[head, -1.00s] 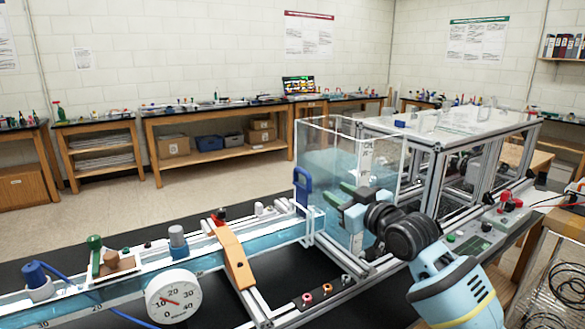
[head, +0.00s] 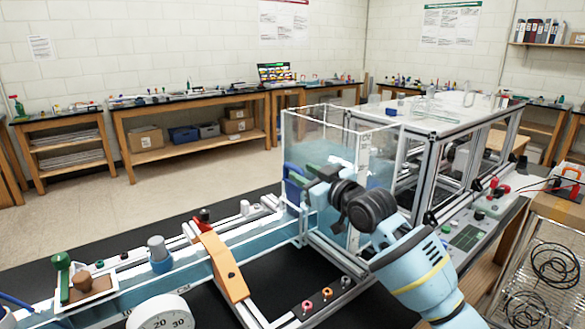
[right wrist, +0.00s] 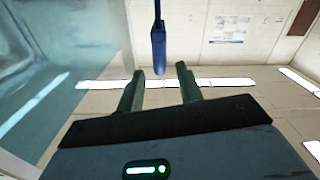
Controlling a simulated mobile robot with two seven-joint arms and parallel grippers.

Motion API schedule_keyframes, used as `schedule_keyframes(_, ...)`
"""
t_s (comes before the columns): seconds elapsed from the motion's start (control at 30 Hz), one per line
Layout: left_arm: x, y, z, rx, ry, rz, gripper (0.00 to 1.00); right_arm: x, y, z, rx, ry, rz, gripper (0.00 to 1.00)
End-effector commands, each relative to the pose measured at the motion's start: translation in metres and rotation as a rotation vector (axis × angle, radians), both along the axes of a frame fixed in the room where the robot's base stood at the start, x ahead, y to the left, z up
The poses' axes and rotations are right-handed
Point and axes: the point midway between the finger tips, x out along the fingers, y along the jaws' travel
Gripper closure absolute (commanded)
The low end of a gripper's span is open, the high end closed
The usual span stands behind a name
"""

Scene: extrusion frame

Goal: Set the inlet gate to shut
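The inlet gate shows as a blue handle (head: 293,184) at the near left corner of the clear water tank (head: 330,140), where the channel (head: 205,268) meets it. My right gripper (head: 312,174) is beside the handle and partly covers it in the head view. In the right wrist view, the right gripper's two green fingers (right wrist: 160,72) are apart with nothing clamped. The blue handle (right wrist: 158,48) stands ahead, in line with the gap between them. I cannot tell whether its lower end is between the tips. My left gripper is not in view.
An orange bracket (head: 222,265) and a round white dial (head: 160,312) sit along the channel. Metal rails and small coloured knobs (head: 327,293) lie below my right arm. A framed unit (head: 450,140) stands behind it.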

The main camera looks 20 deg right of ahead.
Motion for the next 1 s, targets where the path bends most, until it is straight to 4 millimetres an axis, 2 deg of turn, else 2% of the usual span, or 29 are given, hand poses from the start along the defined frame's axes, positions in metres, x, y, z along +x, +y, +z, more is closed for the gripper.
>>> schedule_keyframes(0.2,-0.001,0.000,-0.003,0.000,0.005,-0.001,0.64,0.029,0.010,0.000,0.001,0.001,0.000,0.64)
schedule_keyframes(0.4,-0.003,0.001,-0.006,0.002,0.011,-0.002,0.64,0.045,0.016,0.000,0.001,0.000,0.000,0.64)
schedule_keyframes(0.83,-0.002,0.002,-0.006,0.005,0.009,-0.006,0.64,0.051,0.018,0.000,-0.001,0.000,0.000,0.64)
schedule_keyframes(1.0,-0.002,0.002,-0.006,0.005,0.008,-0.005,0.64,0.051,0.018,0.000,-0.001,0.000,0.000,0.86)
